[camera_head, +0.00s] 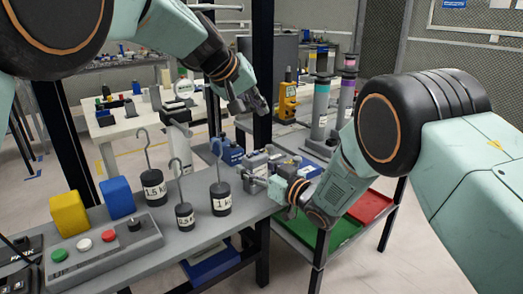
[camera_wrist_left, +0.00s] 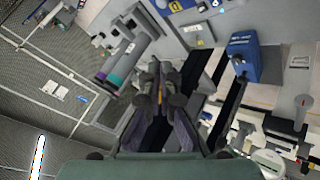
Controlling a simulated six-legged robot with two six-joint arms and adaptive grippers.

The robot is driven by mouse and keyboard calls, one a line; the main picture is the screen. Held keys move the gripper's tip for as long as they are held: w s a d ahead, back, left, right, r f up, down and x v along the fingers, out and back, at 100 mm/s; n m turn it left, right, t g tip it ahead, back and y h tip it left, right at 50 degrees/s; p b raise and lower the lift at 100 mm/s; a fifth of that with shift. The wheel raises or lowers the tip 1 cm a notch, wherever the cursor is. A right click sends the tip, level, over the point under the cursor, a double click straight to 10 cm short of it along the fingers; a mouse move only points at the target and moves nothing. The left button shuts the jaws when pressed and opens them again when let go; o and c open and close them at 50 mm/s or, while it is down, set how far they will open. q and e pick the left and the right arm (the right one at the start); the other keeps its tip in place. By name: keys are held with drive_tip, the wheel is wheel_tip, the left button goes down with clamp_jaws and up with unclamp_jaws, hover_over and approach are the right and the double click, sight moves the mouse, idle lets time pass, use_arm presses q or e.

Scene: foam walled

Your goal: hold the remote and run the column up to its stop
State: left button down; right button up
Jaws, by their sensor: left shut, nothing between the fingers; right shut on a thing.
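My right gripper (camera_head: 258,184) is low at the right end of the grey table and shut on a small grey thing, mostly hidden by the fingers. It looks to be the remote, but its buttons cannot be made out. My left gripper (camera_head: 258,106) is higher, in front of a black post, shut and empty. Its closed fingers show in the left wrist view (camera_wrist_left: 162,82). It is above and apart from the right gripper. I cannot tell which upright is the task's column. Two grey cylinders with coloured bands (camera_head: 322,105) stand at the back right.
The grey table (camera_head: 205,240) holds hooked weights (camera_head: 221,198), a button box (camera_head: 105,243), and yellow (camera_head: 69,213) and blue (camera_head: 117,198) blocks. Green (camera_head: 338,238) and red (camera_head: 370,206) trays lie right of it. A yellow device (camera_head: 287,103) stands behind. Black posts rise nearby.

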sight(259, 153)
use_arm(q)
drive_tip(key=shift+f, duration=3.85)
drive_tip(key=shift+f, duration=0.1)
drive_tip(key=shift+f, duration=0.35)
drive_tip(key=shift+f, duration=0.3)
drive_tip(key=shift+r, duration=0.15)
idle(2.4)
drive_tip(key=shift+r, duration=0.65)
